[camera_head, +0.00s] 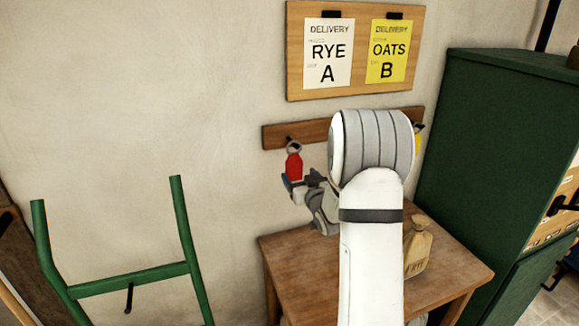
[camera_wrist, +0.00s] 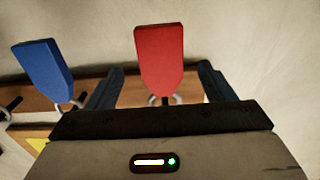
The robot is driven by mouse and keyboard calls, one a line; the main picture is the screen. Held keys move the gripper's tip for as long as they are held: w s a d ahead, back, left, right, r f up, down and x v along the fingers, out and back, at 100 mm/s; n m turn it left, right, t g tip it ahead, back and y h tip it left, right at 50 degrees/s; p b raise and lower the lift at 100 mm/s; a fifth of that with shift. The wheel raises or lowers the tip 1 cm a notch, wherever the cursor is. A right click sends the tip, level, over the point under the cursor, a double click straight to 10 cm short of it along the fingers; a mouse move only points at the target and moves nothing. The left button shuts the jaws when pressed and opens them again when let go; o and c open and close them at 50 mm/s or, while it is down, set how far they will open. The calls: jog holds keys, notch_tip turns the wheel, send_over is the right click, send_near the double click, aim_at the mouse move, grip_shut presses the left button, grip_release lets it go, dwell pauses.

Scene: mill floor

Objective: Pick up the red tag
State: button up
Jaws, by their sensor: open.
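The red tag (camera_head: 294,166) hangs from a hook at the left end of a wooden wall rail (camera_head: 277,136). In the wrist view the red tag (camera_wrist: 159,58) appears between my two fingers, with a gap on each side. My gripper (camera_head: 301,184) is open and empty at the tag's lower end; the wrist view shows its fingers (camera_wrist: 161,75) spread. A blue tag (camera_wrist: 44,73) hangs on a neighbouring hook, outside my fingers. In the head view my arm hides the middle of the rail.
A yellow tag (camera_head: 418,139) shows past my arm on the rail. Above hangs a board (camera_head: 360,90) with two delivery sheets. Below stands a wooden table (camera_head: 446,272) with a labelled sack (camera_head: 418,252). A green cabinet (camera_head: 490,130) is right, a green frame (camera_head: 128,280) left.

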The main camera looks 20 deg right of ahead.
aim_at(295, 170)
jog(key=w+p, duration=0.2)
jog(key=w, duration=0.3)
jog(key=shift+w, duration=0.25)
jog(key=c, duration=1)
